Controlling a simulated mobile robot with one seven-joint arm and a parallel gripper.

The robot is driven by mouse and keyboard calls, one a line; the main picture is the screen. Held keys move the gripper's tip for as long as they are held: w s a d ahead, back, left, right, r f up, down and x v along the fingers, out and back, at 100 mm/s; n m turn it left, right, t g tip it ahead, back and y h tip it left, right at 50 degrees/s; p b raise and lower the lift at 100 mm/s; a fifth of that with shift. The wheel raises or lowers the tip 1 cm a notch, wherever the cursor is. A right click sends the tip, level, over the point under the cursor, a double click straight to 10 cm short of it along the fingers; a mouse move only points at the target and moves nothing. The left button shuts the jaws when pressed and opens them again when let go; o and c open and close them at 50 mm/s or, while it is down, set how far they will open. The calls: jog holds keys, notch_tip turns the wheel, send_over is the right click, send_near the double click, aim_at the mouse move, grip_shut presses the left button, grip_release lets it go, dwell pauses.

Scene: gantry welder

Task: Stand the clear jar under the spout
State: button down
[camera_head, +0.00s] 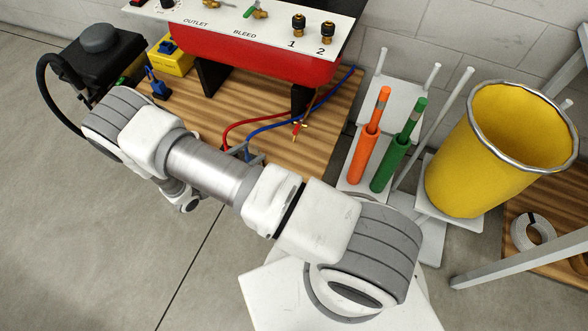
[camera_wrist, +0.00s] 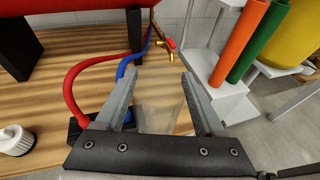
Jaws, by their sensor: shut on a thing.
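The clear jar (camera_wrist: 160,108) shows faintly between my gripper's fingers in the wrist view. My gripper (camera_wrist: 161,74) is shut on it, one finger on each side. The brass spout (camera_wrist: 170,44) with a red handle is just beyond the fingertips, at the top of the wrist view. It also shows in the head view (camera_head: 300,126), below the red tank. In the head view my arm hides most of my gripper, and I cannot make out the jar. The jar's base is hard to see, so I cannot tell whether it touches the wooden surface.
The red tank (camera_head: 250,58) stands over the wooden board (camera_head: 338,112). Red (camera_wrist: 72,78) and blue hoses (camera_wrist: 122,70) run close to my left finger. Orange (camera_head: 364,150) and green tubes (camera_head: 390,165) and a yellow bin (camera_head: 470,150) stand to the right.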

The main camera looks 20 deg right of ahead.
jog(key=shift+m+g+h, duration=0.3)
jog(key=shift+g, duration=0.3)
jog(key=f, duration=0.2)
jog(key=s+f+b, duration=0.1)
jog(key=f, duration=0.2)
jog(key=s+f+b, duration=0.1)
jog(key=f, duration=0.1)
jog(key=shift+s+a+f, duration=0.15)
jog(key=shift+a+f, duration=0.15)
jog(key=shift+a, duration=0.05)
jog(key=shift+d+f, duration=0.1)
jog(key=shift+d, duration=0.25)
jog(key=b+x, duration=0.1)
jog(key=x, duration=0.4)
jog(key=r+b+x, duration=0.1)
jog(key=x, duration=0.5)
jog(key=b+x, duration=0.1)
jog(key=x, duration=0.5)
jog(key=shift+w+d+r+b, duration=0.25)
jog(key=shift+w+d+b, duration=0.05)
jog(key=shift+w+d, duration=0.1)
jog(key=shift+f, duration=0.2)
grip_release()
